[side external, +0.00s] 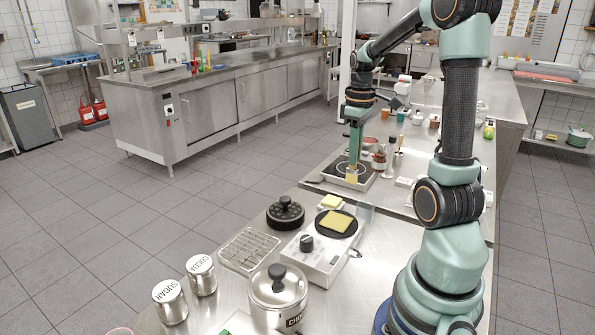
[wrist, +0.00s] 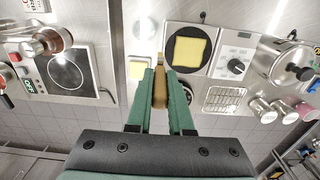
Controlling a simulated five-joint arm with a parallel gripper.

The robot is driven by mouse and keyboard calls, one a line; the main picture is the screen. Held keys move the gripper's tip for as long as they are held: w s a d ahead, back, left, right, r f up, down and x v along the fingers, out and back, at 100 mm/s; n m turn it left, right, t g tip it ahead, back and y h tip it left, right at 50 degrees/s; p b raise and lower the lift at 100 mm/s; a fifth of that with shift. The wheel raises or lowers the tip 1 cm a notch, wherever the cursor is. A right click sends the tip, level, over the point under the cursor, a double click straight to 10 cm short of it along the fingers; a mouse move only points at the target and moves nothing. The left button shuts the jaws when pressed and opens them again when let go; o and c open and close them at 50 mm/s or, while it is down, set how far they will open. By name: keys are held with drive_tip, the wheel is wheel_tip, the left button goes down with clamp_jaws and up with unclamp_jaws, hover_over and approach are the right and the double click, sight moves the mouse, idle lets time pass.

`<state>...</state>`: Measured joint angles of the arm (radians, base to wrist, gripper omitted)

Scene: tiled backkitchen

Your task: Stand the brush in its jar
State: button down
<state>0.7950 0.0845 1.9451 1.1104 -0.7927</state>
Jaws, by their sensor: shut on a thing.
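My gripper (side external: 353,170) points down over the counter, its fingers closed on a tan wooden brush (wrist: 159,92). In the wrist view the brush lies between the two green fingers, with a narrow lighter end showing past the fingertips. In the side external view only a small tan patch shows at the fingertips, overlapping the far hotplate. A glass jar with brown contents (side external: 379,157) stands behind and right of my gripper, among other small containers; I cannot tell whether it is the brush's jar.
A near hotplate (side external: 316,262) carries a black round plate with a yellow square (side external: 338,222). A second yellow square (side external: 331,201) lies beside it. A far hotplate (side external: 338,180), wire rack (side external: 248,250), lidded pot (side external: 278,297) and labelled canisters (side external: 201,275) crowd the counter.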

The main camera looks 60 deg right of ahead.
drive_tip(key=s+d, duration=0.4)
wheel_tip(320, 180, down, 11)
drive_tip(key=shift+w, duration=0.25)
idle(1.0)
drive_tip(key=shift+a, duration=0.1)
drive_tip(key=c, duration=0.7)
unclamp_jaws()
drive_tip(key=shift+c, duration=0.2)
drive_tip(key=shift+r, duration=0.15)
wheel_tip(320, 180, up, 12)
